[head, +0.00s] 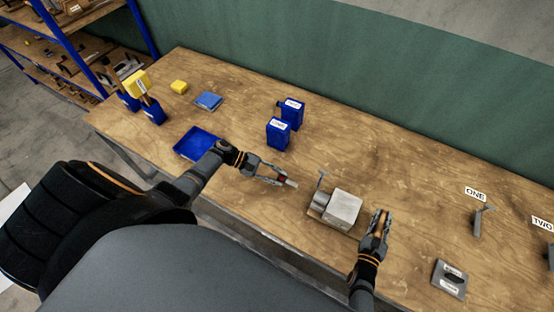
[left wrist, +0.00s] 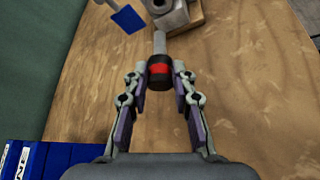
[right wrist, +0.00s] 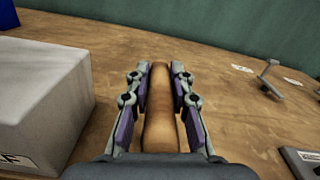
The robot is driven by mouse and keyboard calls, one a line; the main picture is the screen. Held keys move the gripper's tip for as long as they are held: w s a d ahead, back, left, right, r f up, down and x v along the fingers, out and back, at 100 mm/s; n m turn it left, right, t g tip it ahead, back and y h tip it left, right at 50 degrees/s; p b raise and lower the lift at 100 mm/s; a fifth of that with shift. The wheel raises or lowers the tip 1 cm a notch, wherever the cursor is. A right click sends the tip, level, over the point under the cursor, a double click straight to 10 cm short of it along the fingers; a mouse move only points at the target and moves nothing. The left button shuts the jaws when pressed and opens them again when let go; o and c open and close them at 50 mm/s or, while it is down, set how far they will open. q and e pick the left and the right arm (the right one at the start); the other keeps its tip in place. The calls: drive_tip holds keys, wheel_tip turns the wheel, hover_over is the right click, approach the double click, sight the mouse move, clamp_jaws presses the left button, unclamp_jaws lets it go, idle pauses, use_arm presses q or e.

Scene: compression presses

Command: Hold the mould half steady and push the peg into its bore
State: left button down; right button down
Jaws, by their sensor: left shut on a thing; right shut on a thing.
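The mould half, a grey block (head: 343,208) with a round boss on its left side, sits on the table; its near end shows in the left wrist view (left wrist: 172,14). My left gripper (head: 283,180) is shut on the peg (left wrist: 160,70), which has a black and red collar and a grey shank. The shank points towards the boss and looks apart from it; the bore is not clear. My right gripper (head: 378,222) is right of the block, shut on a brown, rounded, wood-like piece (right wrist: 158,110). In the right wrist view the labelled block (right wrist: 42,95) stands left of the fingers, apart from them.
A small blue flag-like plate (left wrist: 128,19) stands behind the boss. Two blue boxes (head: 279,133) and a blue tray (head: 196,143) stand farther left. A metal stand (head: 480,220) and a plate with a hole (head: 449,280) lie right. Table between is mostly clear.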

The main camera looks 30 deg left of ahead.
sight(294, 184)
use_arm(q)
drive_tip(key=shift+d, duration=2.85)
drive_tip(key=shift+d, duration=2.7)
drive_tip(key=c, duration=1)
unclamp_jaws()
drive_tip(key=v, duration=1.2)
